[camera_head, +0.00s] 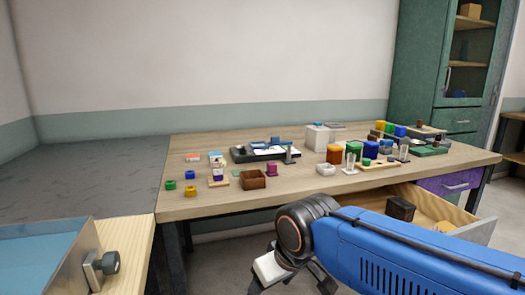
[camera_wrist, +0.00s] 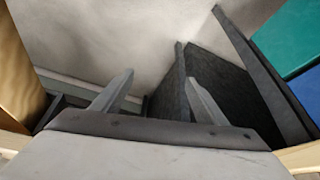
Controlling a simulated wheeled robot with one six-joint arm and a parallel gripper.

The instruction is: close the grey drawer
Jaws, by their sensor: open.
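The grey drawer (camera_head: 481,231) stands pulled out below the right part of the table, with its grey front facing right and a pale wooden inside. A dark brown box (camera_head: 400,208) and a small yellowish item (camera_head: 444,226) lie in it. My blue arm hides its lower, near part. My gripper hangs in front of the table, left of the drawer and apart from it, partly cut off by the frame's bottom edge. In the wrist view my gripper (camera_wrist: 158,80) is open, with nothing between its two fingers. The drawer is not clearly recognisable there.
The wooden table (camera_head: 220,203) carries several small blocks, boxes and trays. A purple drawer (camera_head: 450,183) sits right of the open one, near a dark table leg. A green cabinet (camera_head: 420,62) stands behind.

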